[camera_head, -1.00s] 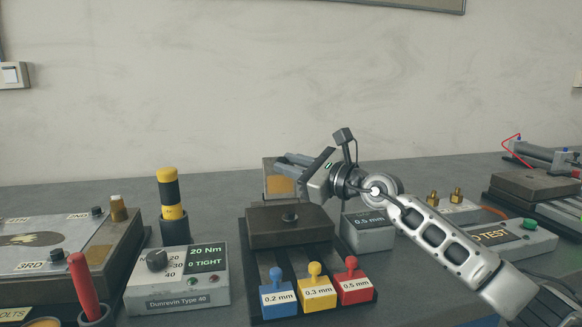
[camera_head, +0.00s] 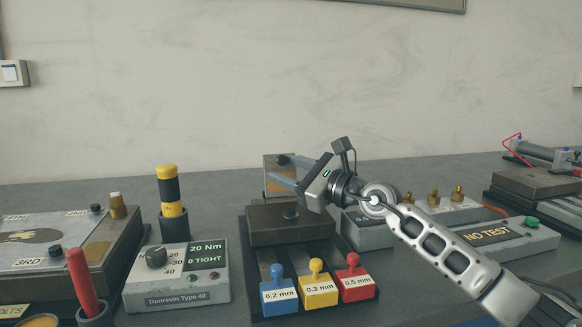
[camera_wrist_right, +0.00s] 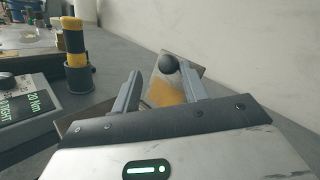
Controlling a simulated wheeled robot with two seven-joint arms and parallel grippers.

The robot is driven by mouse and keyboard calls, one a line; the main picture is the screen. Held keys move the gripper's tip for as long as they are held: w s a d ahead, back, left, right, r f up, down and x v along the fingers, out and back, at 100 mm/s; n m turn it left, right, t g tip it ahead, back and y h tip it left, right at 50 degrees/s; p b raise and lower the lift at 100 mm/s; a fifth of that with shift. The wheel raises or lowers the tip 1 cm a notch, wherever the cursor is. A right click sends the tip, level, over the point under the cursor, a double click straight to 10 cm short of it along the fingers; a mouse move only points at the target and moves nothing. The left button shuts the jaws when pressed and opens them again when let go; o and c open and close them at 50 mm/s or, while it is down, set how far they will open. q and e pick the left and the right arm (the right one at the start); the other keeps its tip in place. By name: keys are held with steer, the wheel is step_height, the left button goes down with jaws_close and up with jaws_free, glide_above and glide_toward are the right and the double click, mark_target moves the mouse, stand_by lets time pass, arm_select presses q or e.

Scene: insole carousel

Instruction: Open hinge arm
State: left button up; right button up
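The hinge arm appears to be the upright plate (camera_head: 277,190) with an orange-brown patch, standing behind a dark brown block (camera_head: 262,228). A round black knob (camera_head: 283,160) sits near its top. In the right wrist view the knob (camera_wrist_right: 168,64) shows between the fingers, near their tips. My right gripper (camera_head: 278,169) is open, with its two fingers spread on either side of the knob. I cannot tell whether a finger touches it. Part of the plate is hidden behind the fingers. My left gripper is not in view.
Blue (camera_head: 278,292), yellow (camera_head: 318,290) and red (camera_head: 354,284) gauge blocks stand in front of the brown block. A torque box (camera_head: 180,280) and a yellow-black handle (camera_head: 170,190) are on the left. A NO TEST box (camera_head: 500,238) with brass fittings is on the right.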

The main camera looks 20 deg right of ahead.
steer(key=shift+f, duration=0.1)
steer(key=shift+s+d, duration=0.1)
steer(key=shift+d, duration=0.05)
steer(key=v, duration=0.2)
steer(key=b+v, duration=0.1)
steer(key=v, duration=0.3)
steer(key=shift+d+f, duration=0.1)
steer(key=shift+f, duration=0.15)
arm_select(q)
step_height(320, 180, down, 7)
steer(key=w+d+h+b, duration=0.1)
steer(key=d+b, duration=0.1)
steer(key=b, duration=0.4)
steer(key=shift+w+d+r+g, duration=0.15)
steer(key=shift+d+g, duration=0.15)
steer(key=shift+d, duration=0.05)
arm_select(e)
steer(key=v, duration=0.9)
steer(key=shift+s+r, duration=0.2)
steer(key=shift+s, duration=0.05)
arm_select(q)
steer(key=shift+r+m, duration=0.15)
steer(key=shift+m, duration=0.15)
